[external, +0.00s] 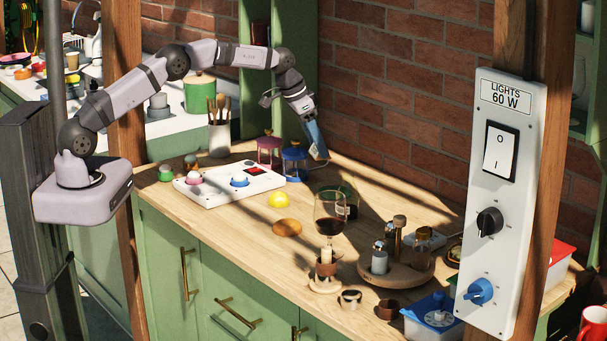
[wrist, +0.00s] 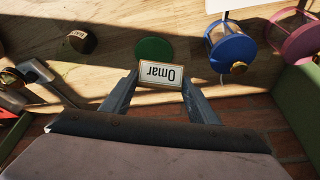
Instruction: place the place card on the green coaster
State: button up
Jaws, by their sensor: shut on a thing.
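My gripper (external: 317,150) is shut on the place card (wrist: 161,74), a small white card with a gold edge reading "Omar". In the wrist view the card sits between the two fingertips and its lettering is upside down. The green coaster (wrist: 154,48) is a plain round disc on the wooden table, just beyond the card in that view. The card is held above the tabletop, apart from the coaster. In the external view green shows behind the wine glass (external: 330,210), which partly hides that spot.
A blue lantern (wrist: 230,50) and a pink lantern (wrist: 296,38) stand beside the coaster. A dark round object with a label (wrist: 82,40) lies on its other side. The brick wall (external: 385,110) is close behind my gripper. A round wooden tray (external: 405,281) holds several bottles.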

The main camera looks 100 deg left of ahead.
jog(key=shift+f+p, duration=1.65)
jog(key=shift+f, duration=3.3)
jog(key=shift+f, duration=0.1)
jog(key=shift+f, duration=0.15)
jog(key=o, duration=1)
jog(key=shift+o, duration=0.2)
jog(key=shift+r, duration=0.35)
jog(key=shift+s+r, duration=0.1)
jog(key=shift+r, duration=0.15)
jog(key=b+v, duration=0.3)
jog(key=v, duration=0.8)
